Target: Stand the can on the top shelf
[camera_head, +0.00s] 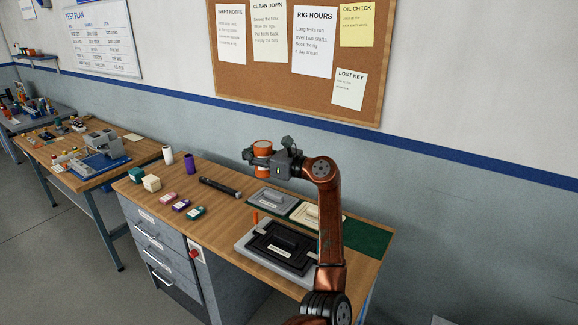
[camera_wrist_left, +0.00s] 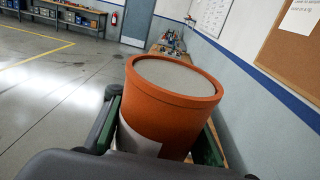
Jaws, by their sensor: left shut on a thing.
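My left gripper (camera_head: 258,158) is shut on the can (camera_head: 262,148) and holds it up above the wooden desk, in front of the lower wall. The can is orange with a pale end and a white patch. In the left wrist view the can (camera_wrist_left: 172,105) fills the middle, between the fingers, and its grey round end shows inside an orange rim. My right gripper is in neither view. I cannot tell which shelf is the top shelf; a small wall shelf (camera_head: 37,56) with items on it shows at the far left.
The desk (camera_head: 235,205) holds a white cylinder (camera_head: 168,155), a purple cylinder (camera_head: 190,163), small blocks, a black bar (camera_head: 220,188) and a black-lidded tray (camera_head: 280,248). A cluttered bench (camera_head: 130,152) stands to the left. A corkboard (camera_head: 290,85) hangs behind. Grey floor is open at the lower left.

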